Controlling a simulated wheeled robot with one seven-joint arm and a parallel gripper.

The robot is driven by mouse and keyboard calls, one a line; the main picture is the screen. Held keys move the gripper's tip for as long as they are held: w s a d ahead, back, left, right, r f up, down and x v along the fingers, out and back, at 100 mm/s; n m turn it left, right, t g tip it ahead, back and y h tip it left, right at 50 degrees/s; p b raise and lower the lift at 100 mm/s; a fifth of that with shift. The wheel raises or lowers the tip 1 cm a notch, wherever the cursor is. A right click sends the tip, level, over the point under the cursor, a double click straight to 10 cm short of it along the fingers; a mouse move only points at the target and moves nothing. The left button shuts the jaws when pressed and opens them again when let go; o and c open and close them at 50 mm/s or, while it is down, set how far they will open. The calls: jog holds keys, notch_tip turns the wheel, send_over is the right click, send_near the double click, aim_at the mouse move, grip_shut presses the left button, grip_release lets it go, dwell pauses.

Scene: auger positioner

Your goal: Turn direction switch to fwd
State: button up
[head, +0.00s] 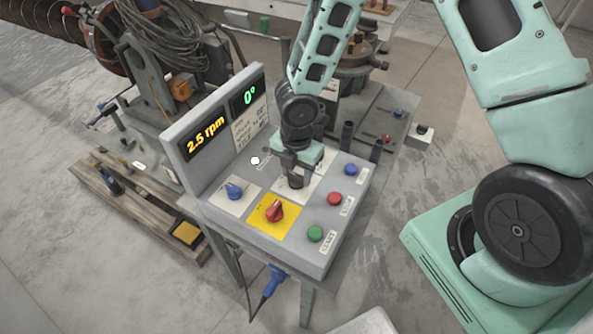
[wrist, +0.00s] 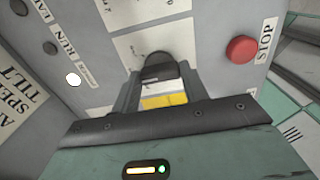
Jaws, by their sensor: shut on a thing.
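The control box (head: 306,256) stands on legs, with switches and buttons on its sloping top. My gripper (head: 296,178) is over the upper middle of that top, pointing down, its jaws closed around a black knob on a white plate (head: 313,187). In the wrist view the knob (wrist: 158,64) shows dark between the fingers of my gripper (wrist: 154,82). I take it to be the direction switch. Its pointer and its FWD marking are hidden or too small to read.
A blue knob (head: 234,190) and a red knob (head: 275,211) on a yellow plate sit close by. Red (head: 334,198), green (head: 315,233) and blue (head: 350,170) buttons line the right side. The display panel (head: 205,135) rises behind, reading 2.5 rpm and 0°.

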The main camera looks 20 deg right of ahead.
aim_at(296, 175)
jog(key=shift+m, duration=0.3)
jog(key=m+b, duration=0.2)
jog(key=m, duration=0.1)
jog(key=shift+m, duration=0.3)
jog(key=shift+m+b, duration=0.65)
jog(key=shift+m, duration=1.65)
jog(key=o, duration=1)
notch_tip(296, 175, up, 17)
jog(key=p, duration=0.1)
jog(key=shift+r, duration=0.2)
